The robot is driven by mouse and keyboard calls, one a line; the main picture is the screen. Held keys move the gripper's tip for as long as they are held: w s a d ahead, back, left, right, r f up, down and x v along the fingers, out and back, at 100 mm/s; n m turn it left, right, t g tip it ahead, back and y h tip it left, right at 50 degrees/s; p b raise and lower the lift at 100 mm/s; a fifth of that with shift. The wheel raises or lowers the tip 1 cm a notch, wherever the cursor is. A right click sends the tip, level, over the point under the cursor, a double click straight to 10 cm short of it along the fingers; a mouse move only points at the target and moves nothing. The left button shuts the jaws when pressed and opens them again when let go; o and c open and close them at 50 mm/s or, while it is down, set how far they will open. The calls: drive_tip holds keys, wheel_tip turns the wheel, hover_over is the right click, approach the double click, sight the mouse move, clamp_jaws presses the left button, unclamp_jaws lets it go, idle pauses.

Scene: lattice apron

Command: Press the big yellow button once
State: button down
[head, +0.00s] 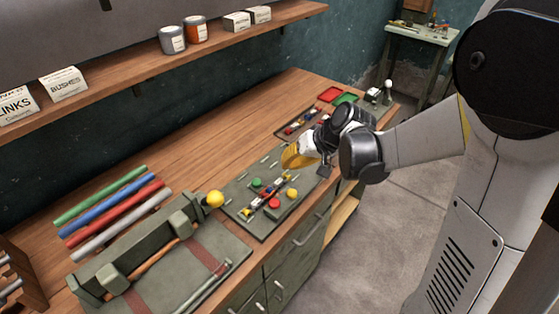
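A large yellow dome (291,158), likely the big yellow button, shows at the far end of a grey-green panel (246,219) on the wooden bench in the head view. My gripper (312,158) is right beside or over this dome and hides its right side. I cannot tell whether they touch. The fingers are small and partly hidden, so I cannot tell whether they are open or shut. A smaller yellow button (292,194), a red button (274,203) and a green button (257,183) sit nearer on the panel.
A yellow ball (215,199) tops the end of a grey-green fixture (150,245). Coloured rods (110,200) lie at left. A dark tray (297,124) with small parts, a red tray (330,94) and a green tray (345,99) stand beyond my gripper. A shelf (130,70) runs above.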

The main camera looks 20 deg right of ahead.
sight(287, 191)
drive_tip(key=shift+w+d+f, duration=0.1)
drive_tip(key=shift+w+f, duration=0.25)
wheel_tip(287, 191, down, 9)
drive_tip(key=b, duration=0.6)
drive_tip(key=shift+r+b, duration=0.1)
drive_tip(key=shift+b, duration=0.3)
idle(1.2)
drive_tip(key=shift+f+b, duration=0.45)
drive_tip(key=shift+b, duration=0.05)
drive_tip(key=shift+f+b, duration=0.8)
drive_tip(key=shift+f, duration=0.1)
idle(0.7)
drive_tip(key=shift+r, duration=0.1)
drive_tip(key=shift+r+p, duration=1.05)
drive_tip(key=shift+r, duration=0.25)
